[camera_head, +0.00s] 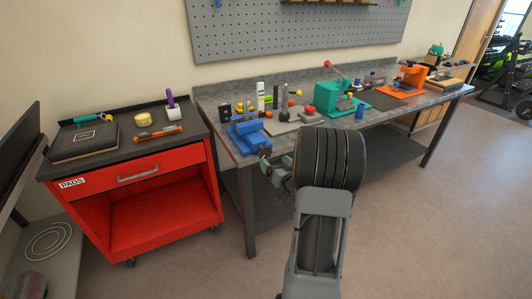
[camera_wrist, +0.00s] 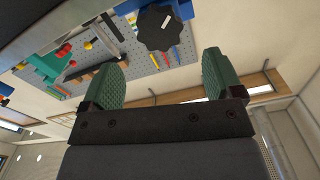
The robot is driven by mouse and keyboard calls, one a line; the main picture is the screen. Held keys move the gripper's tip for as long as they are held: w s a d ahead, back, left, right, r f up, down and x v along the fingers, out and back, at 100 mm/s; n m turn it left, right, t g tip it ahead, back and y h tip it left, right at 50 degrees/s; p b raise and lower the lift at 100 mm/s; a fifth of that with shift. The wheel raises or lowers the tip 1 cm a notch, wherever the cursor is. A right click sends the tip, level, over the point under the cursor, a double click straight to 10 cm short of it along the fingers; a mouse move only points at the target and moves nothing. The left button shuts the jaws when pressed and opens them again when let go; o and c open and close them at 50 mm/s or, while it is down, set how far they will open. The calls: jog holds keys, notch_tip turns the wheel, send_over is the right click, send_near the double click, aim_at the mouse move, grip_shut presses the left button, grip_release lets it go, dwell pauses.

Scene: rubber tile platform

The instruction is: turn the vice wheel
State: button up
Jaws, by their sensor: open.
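The blue vice (camera_head: 247,137) stands on the left front part of the workbench. Its dark wheel (camera_head: 265,151) is at the end facing me and is small in the head view. In the wrist view the wheel (camera_wrist: 159,28) is a black lobed knob with a small white mark, at the top centre. My gripper (camera_head: 277,163) is just in front of the wheel, partly hidden by my own arm. In the wrist view its green ribbed fingers (camera_wrist: 162,62) are wide apart and empty. The wheel appears between their tips, with no contact visible.
The workbench (camera_head: 222,104) carries a grey plate, a green press (camera_head: 328,98) and an orange tool (camera_head: 413,76) to the right of the vice. A red cart (camera_head: 185,154) stands to the left. A grey pegboard (camera_head: 300,30) hangs behind.

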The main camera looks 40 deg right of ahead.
aim_at(266, 153)
jog(key=w, duration=0.5)
jog(key=w+d, duration=0.1)
jog(key=w, duration=0.1)
jog(key=shift+w, duration=0.25)
jog(key=c, duration=0.9)
jog(key=shift+c, duration=0.2)
jog(key=shift+m, duration=0.3)
